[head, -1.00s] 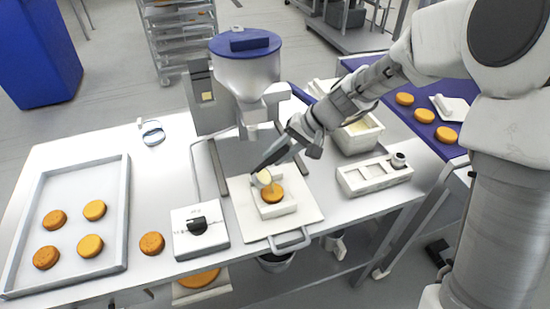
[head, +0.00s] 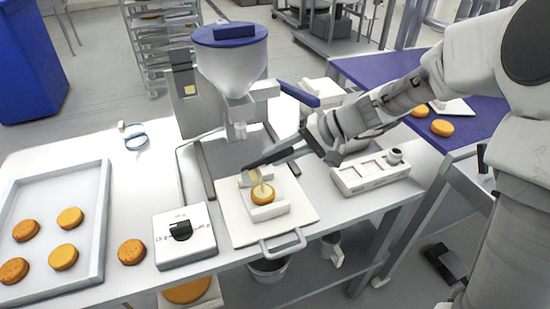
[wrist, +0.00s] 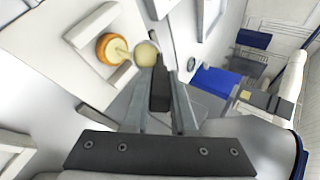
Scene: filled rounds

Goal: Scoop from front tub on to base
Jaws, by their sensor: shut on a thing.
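My gripper (head: 275,158) is shut on a scoop with a dark handle (wrist: 159,92). The scoop bowl (wrist: 147,54) is tilted beside and above the base, and pale filling runs from it. The base (head: 262,194) is a round orange-brown cake in a white holder (head: 271,211) on a white board. It also shows in the wrist view (wrist: 115,49), with pale filling on its top and a pale strand linking it to the scoop. The front tub is mostly hidden behind my arm.
A hopper with a blue lid (head: 231,75) stands behind the board. A black-knobbed control box (head: 185,238) and a tray (head: 98,240) with several cakes are to the left. A compartmented white rack (head: 372,173) is to the right. A loose cake (head: 131,252) lies between tray and box.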

